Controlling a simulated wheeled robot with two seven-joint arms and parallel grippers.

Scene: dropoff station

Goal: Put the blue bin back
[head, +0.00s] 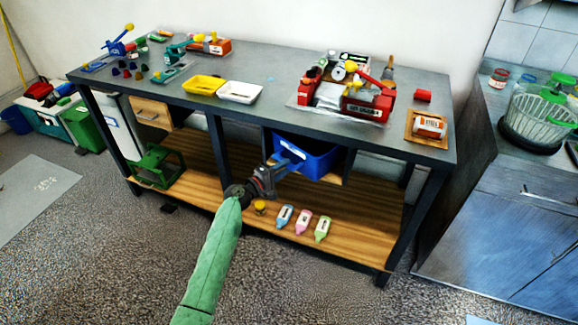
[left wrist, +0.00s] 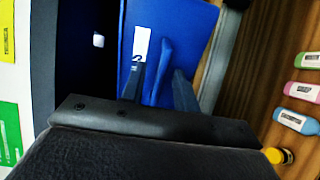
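The blue bin (head: 318,158) hangs under the table top, in the opening right of the middle leg. Its blue front, with a white label and a protruding blue handle (left wrist: 162,70), fills the middle of the left wrist view. My left gripper (head: 287,163) is at the front of the bin. In the left wrist view its two dark fingers (left wrist: 160,82) stand apart on either side of the handle, with a gap visible beside it. The gripper looks open; contact with the handle cannot be made out. My right gripper is in neither view.
The workbench top (head: 280,95) holds yellow and white trays, a red toolbox and small tools. A wooden drawer (head: 152,113) is at the left.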

